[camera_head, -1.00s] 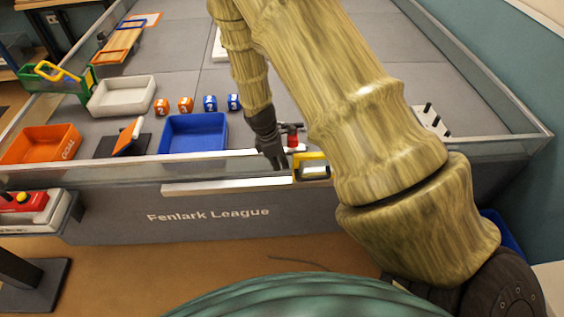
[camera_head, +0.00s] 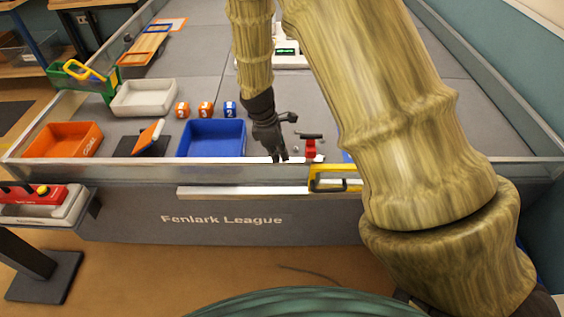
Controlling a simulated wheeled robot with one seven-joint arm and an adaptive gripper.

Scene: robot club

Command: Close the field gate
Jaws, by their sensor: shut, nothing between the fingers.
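The front wall of the field (camera_head: 130,176) has a clear upper panel and a dark lower board with lettering. A pale rail (camera_head: 240,191) runs along its outer face, with a yellow frame-shaped handle (camera_head: 312,180) at its right end. My arm hides part of the handle. A red clamp with a dark lever (camera_head: 311,150) stands just behind the wall, near the handle. I cannot tell which part of the wall is the gate, or how far it stands open. My gripper (camera_head: 279,158) is shut and empty, pointing down at the wall's top edge, left of the clamp.
Inside the field are a blue tray (camera_head: 211,153), an orange goal tray (camera_head: 62,154), a white tray (camera_head: 143,111) and several number cubes (camera_head: 206,109). A red device (camera_head: 30,193) sits outside at the left. My arm covers the right middle; floor in front is mostly clear.

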